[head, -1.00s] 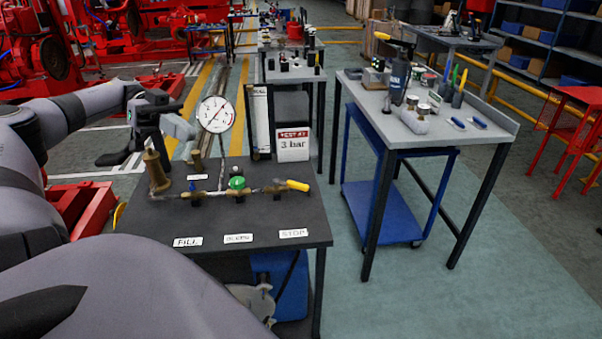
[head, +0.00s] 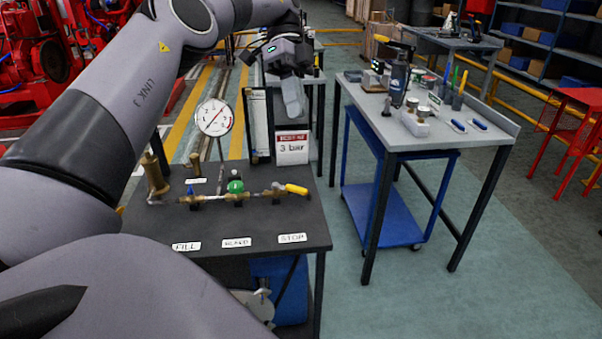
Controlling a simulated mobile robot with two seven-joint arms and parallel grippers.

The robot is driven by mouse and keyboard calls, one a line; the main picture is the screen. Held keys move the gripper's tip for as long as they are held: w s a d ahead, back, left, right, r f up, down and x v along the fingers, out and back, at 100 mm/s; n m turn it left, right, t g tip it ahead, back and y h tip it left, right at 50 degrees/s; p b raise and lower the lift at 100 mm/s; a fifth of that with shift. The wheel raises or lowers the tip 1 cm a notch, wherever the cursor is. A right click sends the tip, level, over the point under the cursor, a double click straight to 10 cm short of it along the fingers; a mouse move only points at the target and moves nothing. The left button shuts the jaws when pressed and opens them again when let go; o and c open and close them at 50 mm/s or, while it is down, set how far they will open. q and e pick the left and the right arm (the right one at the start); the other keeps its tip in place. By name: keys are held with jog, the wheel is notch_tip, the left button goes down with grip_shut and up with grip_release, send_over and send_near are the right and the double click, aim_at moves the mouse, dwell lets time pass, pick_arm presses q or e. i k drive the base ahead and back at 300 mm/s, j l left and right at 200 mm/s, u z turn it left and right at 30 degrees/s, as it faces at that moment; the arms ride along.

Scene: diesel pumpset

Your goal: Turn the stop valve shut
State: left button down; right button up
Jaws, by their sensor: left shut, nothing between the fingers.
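The stop valve is at the right end of a pipe run on the dark bench (head: 215,220), behind the STOP label (head: 292,238). Its yellow lever (head: 297,189) points right, roughly along the pipe. A green knob (head: 236,187) and a small blue handle (head: 190,190) sit further left on the same pipe. A round pressure gauge (head: 214,117) stands behind the pipe. My left gripper (head: 293,110) is shut and empty, fingers pointing down, well above and apart from the yellow lever in the picture. My right gripper is not in view.
Brass fittings (head: 154,178) stand at the bench's left. A grey table (head: 440,133) with tools is to the right, with clear floor (head: 345,270) between.

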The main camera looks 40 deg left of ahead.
aim_at(275, 186)
jog(key=i+j, duration=0.7)
jog(key=j, duration=0.25)
